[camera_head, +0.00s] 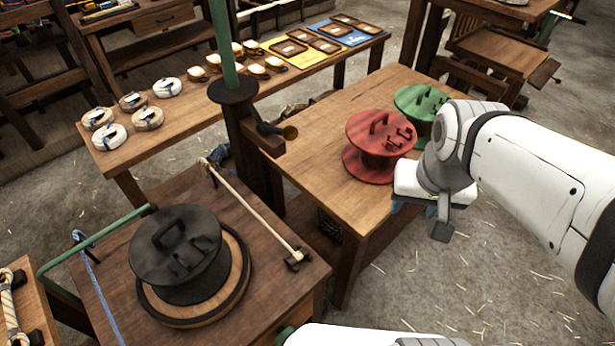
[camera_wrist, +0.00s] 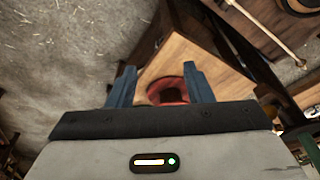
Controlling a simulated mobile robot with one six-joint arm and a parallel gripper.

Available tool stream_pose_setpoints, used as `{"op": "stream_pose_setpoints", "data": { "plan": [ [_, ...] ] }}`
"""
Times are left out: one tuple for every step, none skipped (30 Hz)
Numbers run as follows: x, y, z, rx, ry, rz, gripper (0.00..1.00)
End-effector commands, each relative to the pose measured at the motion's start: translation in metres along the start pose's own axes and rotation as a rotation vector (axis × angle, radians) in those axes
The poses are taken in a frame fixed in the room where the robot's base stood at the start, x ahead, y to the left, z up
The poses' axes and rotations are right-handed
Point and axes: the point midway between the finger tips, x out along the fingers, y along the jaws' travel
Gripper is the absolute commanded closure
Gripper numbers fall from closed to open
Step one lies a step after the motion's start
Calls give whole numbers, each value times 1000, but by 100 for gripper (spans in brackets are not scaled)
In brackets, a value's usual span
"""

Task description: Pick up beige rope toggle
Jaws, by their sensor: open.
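I cannot single out the beige rope toggle for sure. Several small tan and white pieces (camera_head: 213,62) stand on the long bench at the back, too small to tell apart. My gripper (camera_wrist: 160,86) is open, with its two blue fingers apart and nothing held between them. In the head view it hangs beside the right edge of the near wooden table, right of the red spool and well away from the small pieces. In the wrist view, part of the red spool (camera_wrist: 168,91) shows beyond the fingers, near the corner of the table.
A red spool (camera_head: 380,140) and a green spool (camera_head: 419,101) stand on the wooden table (camera_head: 330,125). A black spool (camera_head: 180,255) sits on the near left table. Rope coils (camera_head: 148,118) and trays (camera_head: 288,48) lie on the long bench. A green post (camera_head: 222,45) rises between.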

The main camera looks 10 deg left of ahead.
Motion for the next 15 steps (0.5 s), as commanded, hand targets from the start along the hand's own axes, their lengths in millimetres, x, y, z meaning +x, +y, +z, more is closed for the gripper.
{"op": "stream_pose_setpoints", "data": {
  "plan": [
    [23, -10, -2, 23, -20, -5, 54],
    [33, -16, -6, 47, -30, -8, 54],
    [48, -25, -9, 83, -46, -11, 54],
    [59, -34, -12, 112, -59, -12, 54],
    [71, -42, -15, 142, -71, -12, 54],
    [88, -54, -18, 181, -87, -11, 54],
    [100, -64, -19, 211, -99, -9, 54],
    [112, -73, -20, 241, -112, -6, 54],
    [128, -87, -22, 281, -126, -1, 54],
    [141, -97, -22, 311, -137, 4, 54],
    [154, -107, -22, 340, -148, 10, 54],
    [171, -120, -20, 378, -163, 19, 54],
    [183, -131, -19, 406, -171, 25, 54],
    [194, -140, -17, 432, -179, 33, 54],
    [209, -152, -14, 466, -190, 43, 54]
  ]
}}
